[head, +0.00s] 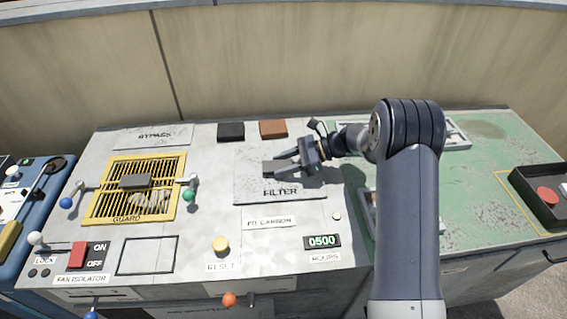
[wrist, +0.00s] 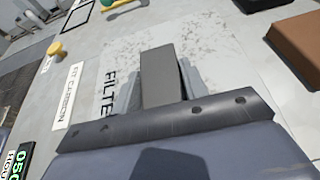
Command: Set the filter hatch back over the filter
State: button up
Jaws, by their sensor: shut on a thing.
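The filter hatch (head: 250,188) is a grey plate marked FILTER in the middle of the grey panel. It also shows in the wrist view (wrist: 205,60), with a dark block-shaped handle (wrist: 160,70) on it. My gripper (head: 279,164) is over the plate, shut on this handle, with its fingers at the handle's sides. The plate looks flat and close to the panel top; I cannot tell whether it is fully seated. No filter is visible beneath it.
A black block (head: 231,132) and a brown block (head: 273,128) lie behind the plate. The yellow guard grille (head: 110,190) with ball-ended levers is to the left. A yellow reset knob (head: 220,244) and hours display (head: 322,241) are in front. A wall stands behind.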

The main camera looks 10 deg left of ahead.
jog(key=shift+f, duration=0.1)
dwell(0.5)
jog(key=o, duration=1.3)
jog(key=v, duration=1)
jog(key=shift+d+r, duration=0.2)
jog(key=shift+d, duration=0.1)
jog(key=x, duration=1)
jog(key=shift+a+f, duration=0.25)
jog(key=shift+a, duration=0.1)
jog(key=shift+r, duration=0.2)
